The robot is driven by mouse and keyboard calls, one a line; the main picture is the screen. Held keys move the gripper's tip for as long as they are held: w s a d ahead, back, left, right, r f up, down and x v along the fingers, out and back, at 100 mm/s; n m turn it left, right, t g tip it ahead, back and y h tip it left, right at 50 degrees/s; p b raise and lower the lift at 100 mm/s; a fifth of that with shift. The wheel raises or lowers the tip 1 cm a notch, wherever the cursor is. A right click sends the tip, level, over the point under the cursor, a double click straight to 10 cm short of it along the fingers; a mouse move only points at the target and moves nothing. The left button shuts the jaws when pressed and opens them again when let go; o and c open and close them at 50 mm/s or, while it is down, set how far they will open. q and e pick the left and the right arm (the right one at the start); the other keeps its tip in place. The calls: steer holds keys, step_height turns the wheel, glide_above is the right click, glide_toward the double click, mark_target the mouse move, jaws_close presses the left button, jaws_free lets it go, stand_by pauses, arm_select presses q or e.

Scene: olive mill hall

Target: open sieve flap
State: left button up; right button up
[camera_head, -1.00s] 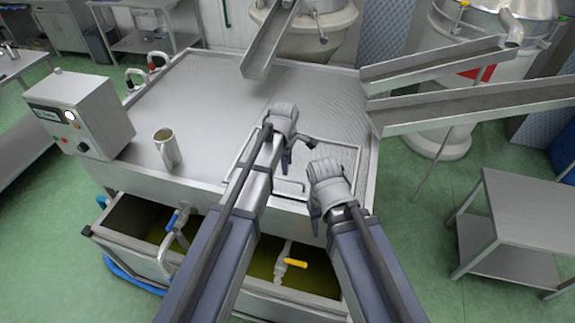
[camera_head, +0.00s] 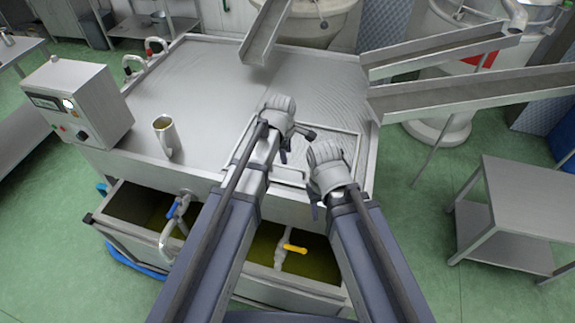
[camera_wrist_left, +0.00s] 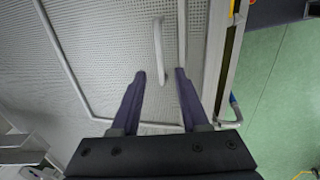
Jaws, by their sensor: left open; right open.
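The sieve flap (camera_head: 340,138) is a framed mesh panel at the front right of the steel machine's top; it lies flat and closed. In the left wrist view its mesh (camera_wrist_left: 105,45) fills much of the picture, with a pale bar handle (camera_wrist_left: 159,45). My left gripper (camera_head: 298,143) is above the flap, open and empty. In the left wrist view its two fingertips (camera_wrist_left: 160,74) point toward the handle, one on each side of its line; contact cannot be told. My right gripper (camera_head: 322,195) is open over the flap's front right part. The arms hide part of the flap.
A metal mug (camera_head: 164,138) and a control box (camera_head: 77,100) stand on the machine's left side. Metal chutes (camera_head: 440,55) reach in from the right. Below the front edge is an open trough with a yellow-handled valve (camera_head: 292,248). A steel table (camera_head: 525,195) stands at right.

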mark_target(288, 168)
arm_select(q)
steer(key=f+b, duration=0.2)
steer(key=w+f+b, duration=0.1)
steer(key=f+b, duration=0.4)
steer(key=shift+w+d+f+b, duration=0.2)
steer(key=shift+w+f+b, duration=0.05)
steer(key=shift+w+b, duration=0.05)
jaws_close()
stand_by(0.4)
stand_by(1.1)
